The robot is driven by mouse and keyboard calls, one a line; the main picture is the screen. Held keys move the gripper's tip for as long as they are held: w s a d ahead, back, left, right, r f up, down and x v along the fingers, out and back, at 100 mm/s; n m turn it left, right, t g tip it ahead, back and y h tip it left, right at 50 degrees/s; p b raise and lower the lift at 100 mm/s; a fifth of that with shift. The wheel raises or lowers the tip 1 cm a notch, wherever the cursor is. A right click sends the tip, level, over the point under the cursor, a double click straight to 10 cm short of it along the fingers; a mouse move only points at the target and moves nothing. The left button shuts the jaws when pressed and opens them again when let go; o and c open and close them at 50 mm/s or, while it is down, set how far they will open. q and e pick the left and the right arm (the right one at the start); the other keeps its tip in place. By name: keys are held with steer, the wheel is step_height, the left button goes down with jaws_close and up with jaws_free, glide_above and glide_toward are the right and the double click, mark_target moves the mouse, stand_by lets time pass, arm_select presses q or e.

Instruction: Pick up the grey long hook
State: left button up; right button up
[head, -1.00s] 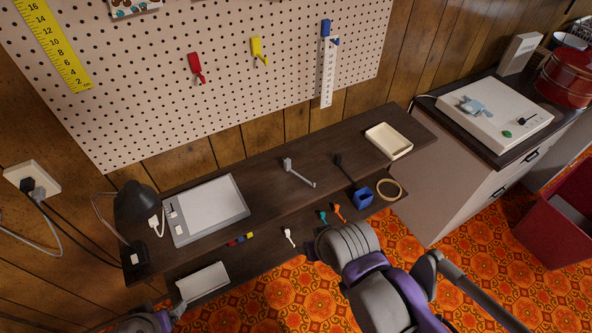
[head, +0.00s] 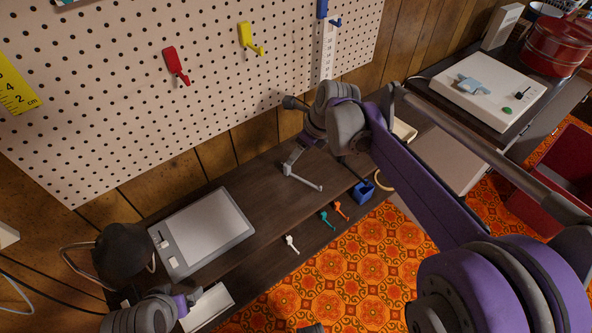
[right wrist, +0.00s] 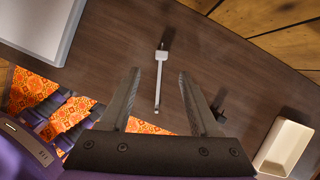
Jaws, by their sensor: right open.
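The grey long hook (head: 303,178) lies on the upper dark wooden shelf, right of the grey tablet. It also shows in the right wrist view (right wrist: 159,80), with its wide plate end away from me and its thin arm pointing back toward the gripper. My right gripper (right wrist: 158,74) is open and empty, its two fingers on either side of the hook in that view. How far it is above the hook I cannot tell. In the head view the right wrist hangs just above and behind the hook. My left gripper (head: 186,304) is low at the front left; its fingers are unclear.
A grey tablet (head: 202,232) lies on the shelf at left, near a black lamp (head: 122,252). A small black item (right wrist: 220,99) and a cream tray (right wrist: 284,148) are right of the hook. White, teal and orange hooks and a blue cup (head: 363,191) sit lower. The pegboard (head: 110,110) stands behind.

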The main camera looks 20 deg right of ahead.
glide_above(294, 176)
step_height(294, 176, down, 4)
steer(key=shift+f, duration=0.2)
steer(key=shift+w+b+x, duration=0.2)
steer(key=shift+b+x, duration=0.15)
steer(key=shift+x, duration=2.4)
steer(key=shift+c, duration=0.3)
steer(key=shift+r, duration=0.1)
jaws_close()
